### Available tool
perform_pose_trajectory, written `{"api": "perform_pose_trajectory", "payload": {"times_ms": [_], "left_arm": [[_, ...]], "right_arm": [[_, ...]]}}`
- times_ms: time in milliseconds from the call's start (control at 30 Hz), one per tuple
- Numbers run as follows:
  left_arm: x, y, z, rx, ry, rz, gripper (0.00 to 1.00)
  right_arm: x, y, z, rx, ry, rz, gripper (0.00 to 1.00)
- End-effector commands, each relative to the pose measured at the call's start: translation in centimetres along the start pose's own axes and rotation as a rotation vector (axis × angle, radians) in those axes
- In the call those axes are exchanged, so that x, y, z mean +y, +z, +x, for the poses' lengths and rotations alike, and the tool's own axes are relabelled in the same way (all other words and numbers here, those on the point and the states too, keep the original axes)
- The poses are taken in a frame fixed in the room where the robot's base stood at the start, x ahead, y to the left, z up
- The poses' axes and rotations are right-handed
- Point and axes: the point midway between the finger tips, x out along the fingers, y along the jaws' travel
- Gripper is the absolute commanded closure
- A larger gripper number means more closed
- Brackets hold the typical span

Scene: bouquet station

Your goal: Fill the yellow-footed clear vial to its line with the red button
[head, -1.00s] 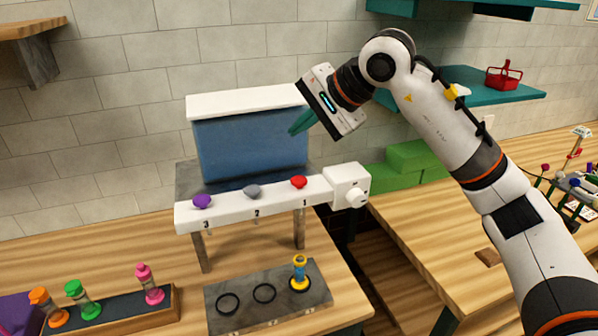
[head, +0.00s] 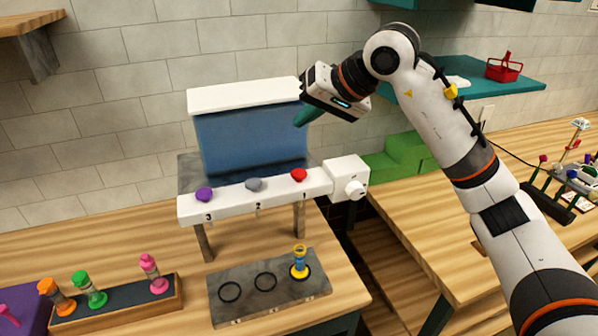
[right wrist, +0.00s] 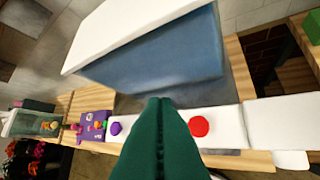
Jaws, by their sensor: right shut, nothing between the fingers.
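The yellow-footed clear vial (head: 300,262) stands upright on the ring under spout position 1 of the grey base plate (head: 238,313). Its inside looks bluish, and its fill line is too small to make out. The red button (head: 299,175) is on the white dispenser bar above number 1; it also shows in the right wrist view (right wrist: 199,126). My right gripper (head: 303,119) is shut and empty, its green fingers in front of the blue tank, above the red button and not touching it. In the right wrist view the shut fingers (right wrist: 160,105) point between the purple and red buttons. My left gripper is out of view.
Grey (head: 254,184) and purple (head: 204,194) buttons sit left of the red one, by numbers 2 and 3. A wooden rack (head: 120,303) holds orange, green and pink-topped vials. Two plate rings are empty.

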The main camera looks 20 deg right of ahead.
Motion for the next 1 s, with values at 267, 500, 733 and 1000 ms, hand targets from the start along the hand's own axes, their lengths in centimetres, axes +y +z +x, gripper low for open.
{"api": "perform_pose_trajectory", "payload": {"times_ms": [267,500,733,1000], "left_arm": [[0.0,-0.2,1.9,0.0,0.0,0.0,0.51],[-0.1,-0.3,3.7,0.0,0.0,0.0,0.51],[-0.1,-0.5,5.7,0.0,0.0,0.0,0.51],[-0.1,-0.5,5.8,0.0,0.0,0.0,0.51]], "right_arm": [[-1.5,-1.7,2.2,0.003,0.001,0.001,1.0],[-3.3,-3.4,4.5,0.002,0.001,0.002,1.0],[-4.3,-4.3,5.9,0.001,0.0,0.001,1.0],[-4.4,-4.4,6.1,0.0,0.001,0.001,1.0]]}}
